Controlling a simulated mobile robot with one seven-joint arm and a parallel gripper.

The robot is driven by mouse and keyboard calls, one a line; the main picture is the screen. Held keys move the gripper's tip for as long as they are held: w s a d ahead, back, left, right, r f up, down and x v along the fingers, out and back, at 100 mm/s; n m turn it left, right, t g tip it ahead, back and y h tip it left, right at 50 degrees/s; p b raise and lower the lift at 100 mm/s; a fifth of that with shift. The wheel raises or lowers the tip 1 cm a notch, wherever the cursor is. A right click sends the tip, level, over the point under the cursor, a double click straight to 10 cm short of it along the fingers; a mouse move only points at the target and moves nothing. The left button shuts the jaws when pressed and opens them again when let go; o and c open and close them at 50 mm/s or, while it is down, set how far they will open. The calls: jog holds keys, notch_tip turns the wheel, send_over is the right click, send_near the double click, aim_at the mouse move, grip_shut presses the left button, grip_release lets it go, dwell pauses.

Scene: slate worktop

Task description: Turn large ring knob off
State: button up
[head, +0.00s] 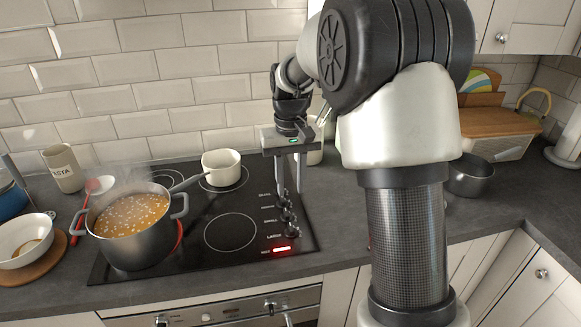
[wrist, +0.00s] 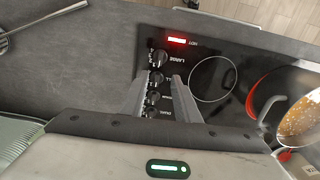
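The large ring knob (wrist: 158,60) is a black dial beside the word LARGE at the end of the knob row in the wrist view. It also shows at the front of the row in the head view (head: 290,231). The exact angle of its pointer is too small to read. My gripper (head: 290,192) is open and points down over the knob row. In the wrist view my gripper (wrist: 160,75) has its fingers apart on both sides of the row, with the large ring knob just beyond the tips. Nothing is held.
A steaming pot of soup (head: 136,232) sits on a red-glowing ring at the hob's front left. A red HOT display (head: 282,249) is lit by the knobs. A white saucepan (head: 222,167) stands on a back ring. The front right ring (head: 230,232) is bare.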

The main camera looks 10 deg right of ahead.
notch_tip(320, 180, up, 4)
jog(key=shift+r, duration=0.2)
jog(key=s+r+t+p, duration=0.3)
jog(key=s+r, duration=0.9)
jog(key=s, duration=0.2)
jog(key=s+t+p, duration=0.2)
jog(key=s, duration=1)
jog(key=shift+d+t, duration=0.2)
jog(key=shift+t, duration=0.1)
